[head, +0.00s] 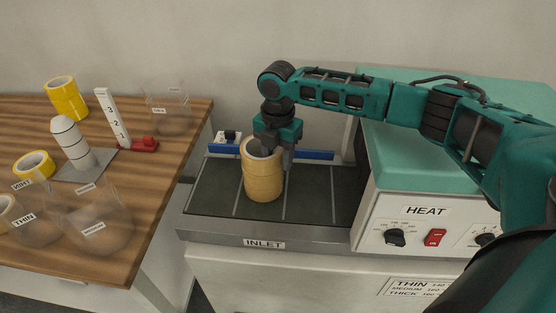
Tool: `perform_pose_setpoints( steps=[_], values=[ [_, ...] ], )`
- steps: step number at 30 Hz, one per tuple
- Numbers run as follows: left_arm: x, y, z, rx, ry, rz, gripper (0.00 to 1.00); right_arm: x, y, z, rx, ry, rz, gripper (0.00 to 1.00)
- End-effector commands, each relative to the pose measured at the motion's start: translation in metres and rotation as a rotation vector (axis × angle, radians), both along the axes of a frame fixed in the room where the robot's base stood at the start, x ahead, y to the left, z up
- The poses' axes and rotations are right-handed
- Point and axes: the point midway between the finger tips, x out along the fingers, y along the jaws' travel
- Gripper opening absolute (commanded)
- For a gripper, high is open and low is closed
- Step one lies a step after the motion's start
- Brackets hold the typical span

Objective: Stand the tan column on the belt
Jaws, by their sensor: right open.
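The tan column (263,180) is a stack of tan tape rolls. It stands upright on the dark belt (310,200) of the inlet, left of the belt's middle. My right gripper (276,158) comes down from above at the column's top. One finger shows just right of the column's upper edge, and the other is hidden by the column or inside it. The gripper is open; whether it touches the column I cannot tell. My left gripper is not in view.
The heater (400,205) with knobs and a red switch stands right of the belt. A blue bar (314,155) runs behind the column. The wooden table (165,185) at left holds yellow rolls (67,98), a white post (72,141), a numbered gauge (111,115) and clear bins (95,222).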

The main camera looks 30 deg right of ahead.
Motion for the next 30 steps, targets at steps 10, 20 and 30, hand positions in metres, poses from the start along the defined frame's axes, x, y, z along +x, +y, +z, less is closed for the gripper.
perform_pose_setpoints(
  steps=[10,20,30],
  values=[
    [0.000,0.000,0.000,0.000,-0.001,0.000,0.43,0.001,0.000,0.075,0.000,-0.006,-0.001,0.44],
    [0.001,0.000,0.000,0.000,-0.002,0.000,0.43,0.000,0.000,0.106,0.000,-0.001,-0.001,0.44],
    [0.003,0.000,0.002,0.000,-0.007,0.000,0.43,0.000,0.000,0.106,0.000,-0.001,-0.001,0.44]
  ],
)
